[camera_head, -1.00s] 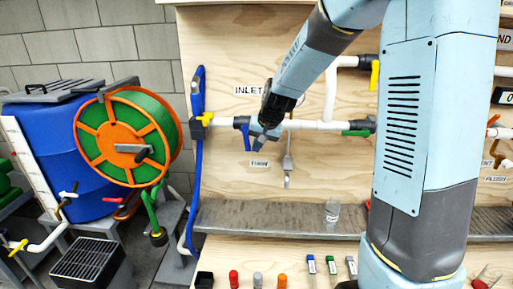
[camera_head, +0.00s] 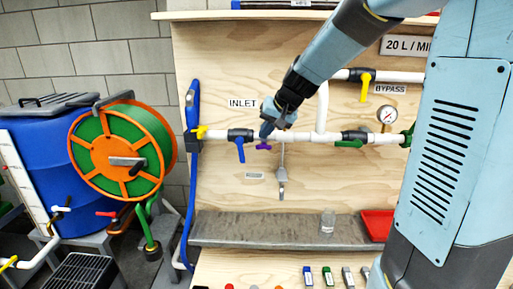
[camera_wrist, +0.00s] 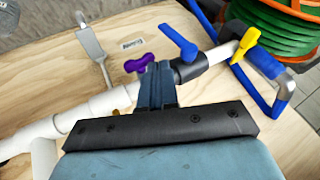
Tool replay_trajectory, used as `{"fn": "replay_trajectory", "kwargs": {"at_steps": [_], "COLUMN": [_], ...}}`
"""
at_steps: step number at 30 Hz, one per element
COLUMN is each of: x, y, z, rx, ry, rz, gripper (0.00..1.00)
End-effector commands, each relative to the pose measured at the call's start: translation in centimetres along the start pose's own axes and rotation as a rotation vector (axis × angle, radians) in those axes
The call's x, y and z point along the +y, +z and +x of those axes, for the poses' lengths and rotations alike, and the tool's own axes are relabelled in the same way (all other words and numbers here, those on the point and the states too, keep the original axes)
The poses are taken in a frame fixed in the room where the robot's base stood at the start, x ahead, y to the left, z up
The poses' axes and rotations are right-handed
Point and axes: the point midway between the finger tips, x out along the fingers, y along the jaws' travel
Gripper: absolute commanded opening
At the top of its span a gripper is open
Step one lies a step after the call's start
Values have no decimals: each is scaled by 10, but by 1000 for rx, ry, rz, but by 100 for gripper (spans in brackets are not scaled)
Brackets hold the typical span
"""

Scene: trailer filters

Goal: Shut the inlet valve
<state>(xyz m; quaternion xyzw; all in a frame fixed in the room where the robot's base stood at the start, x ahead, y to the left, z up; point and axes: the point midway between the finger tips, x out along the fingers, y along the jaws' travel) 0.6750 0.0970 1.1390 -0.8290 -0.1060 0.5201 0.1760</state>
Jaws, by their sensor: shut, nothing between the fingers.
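The inlet valve has a black body (camera_head: 240,135) on the white pipe below the INLET label (camera_head: 242,103). Its blue lever (camera_head: 241,150) hangs straight down, crosswise to the pipe. In the wrist view the blue lever (camera_wrist: 176,41) also stands across the pipe, just beyond the fingertips and to their right. My gripper (camera_head: 265,132) is shut and empty, in front of the pipe just right of the valve. In the wrist view its fingers (camera_wrist: 156,70) lie together and partly cover the pipe. I see no clear contact with the lever.
A purple handle (camera_head: 264,146) sits right of the inlet valve, close to my fingertips. A yellow handle (camera_head: 198,131) is at the pipe's left end. A grey hanging piece (camera_head: 282,178) is below the pipe. A shelf (camera_head: 270,226) with a jar (camera_head: 327,221) runs below.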

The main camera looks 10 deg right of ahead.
Motion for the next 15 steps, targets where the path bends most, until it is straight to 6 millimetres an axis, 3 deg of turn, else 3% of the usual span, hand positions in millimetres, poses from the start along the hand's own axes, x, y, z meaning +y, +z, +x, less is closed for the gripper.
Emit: {"fn": "replay_trajectory", "kwargs": {"at_steps": [5,15], "x": [-3,-3], "y": [-1,0], "z": [12,67], "rx": [1,0], "ry": [-10,-9], "rz": [-2,-3], "gripper": [0,0]}}
